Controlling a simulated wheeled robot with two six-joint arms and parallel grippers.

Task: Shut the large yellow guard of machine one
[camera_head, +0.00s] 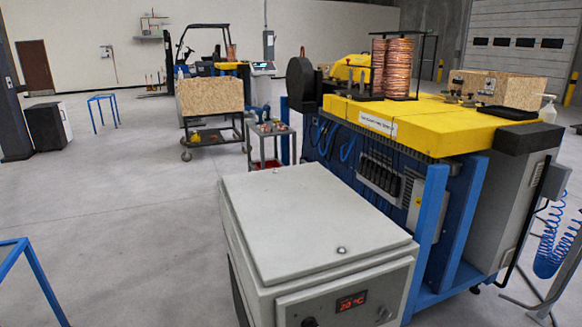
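A large machine with a blue frame (432,215) and a flat yellow top (450,127) fills the right half of the head view. A label (377,122) on its side is too small to read surely. A rounded yellow cover (349,68) sits at its far end, partly hidden behind copper coils (399,68). I cannot tell which yellow part is the large guard, nor whether it is open or shut. Neither of my grippers shows in the view.
A grey cabinet (310,215) with a red display (351,301) stands in front of the machine. A cart with a wooden box (209,96) and a small tool trolley (270,142) stand behind. Blue hoses (555,240) hang at right. The floor (120,220) at left is mostly clear.

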